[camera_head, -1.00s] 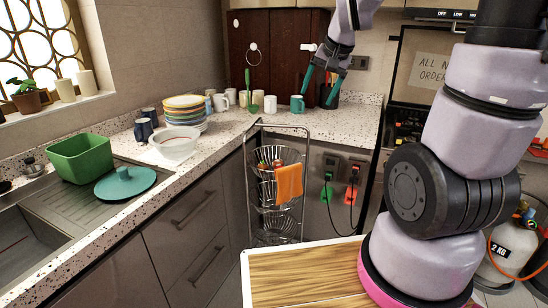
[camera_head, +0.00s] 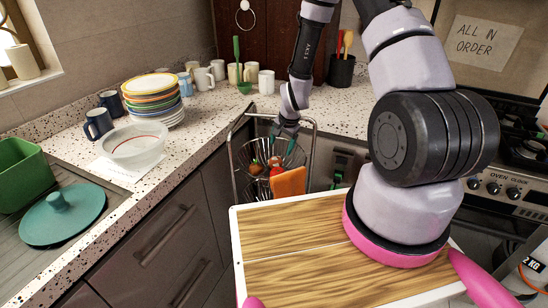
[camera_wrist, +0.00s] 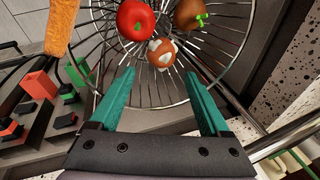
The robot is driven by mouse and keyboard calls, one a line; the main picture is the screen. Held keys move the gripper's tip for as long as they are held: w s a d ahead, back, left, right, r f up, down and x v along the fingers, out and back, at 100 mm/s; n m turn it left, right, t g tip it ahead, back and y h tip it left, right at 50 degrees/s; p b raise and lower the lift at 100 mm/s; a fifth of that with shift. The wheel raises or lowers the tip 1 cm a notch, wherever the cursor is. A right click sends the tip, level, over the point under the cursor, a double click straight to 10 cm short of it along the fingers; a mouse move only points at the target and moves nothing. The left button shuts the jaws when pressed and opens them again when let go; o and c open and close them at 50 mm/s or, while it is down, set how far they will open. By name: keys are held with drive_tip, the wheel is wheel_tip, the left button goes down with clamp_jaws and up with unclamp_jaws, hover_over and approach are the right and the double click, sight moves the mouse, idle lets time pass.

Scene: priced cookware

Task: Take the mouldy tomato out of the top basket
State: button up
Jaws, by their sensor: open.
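The top basket (camera_head: 293,158) is a wire bowl on a metal rack; it also shows in the wrist view (camera_wrist: 237,40). A brownish-orange tomato with whitish patches (camera_wrist: 161,52), which look like mould, lies in it nearest my gripper. A red tomato (camera_wrist: 135,18) and a brown one with a green stem (camera_wrist: 190,14) lie just beyond it. My gripper (camera_wrist: 159,74) is open and empty, its teal fingers pointing at the patched tomato, which is beyond the fingertips. In the head view my gripper (camera_head: 285,128) is over the basket. I cannot single out the patched tomato there.
An orange towel (camera_head: 288,182) hangs at the rack's front and shows at the left in the wrist view (camera_wrist: 58,35). The speckled counter (camera_head: 205,108) borders the rack with plates (camera_head: 152,100) and mugs. Sockets with plugs (camera_wrist: 40,84) are close at left.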

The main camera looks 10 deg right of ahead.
sight(277, 159)
drive_tip(key=x, duration=1.1)
drive_tip(key=shift+w+d, duration=0.1)
drive_tip(key=shift+w, duration=0.15)
drive_tip(key=shift+c, duration=0.2)
drive_tip(key=c, duration=1)
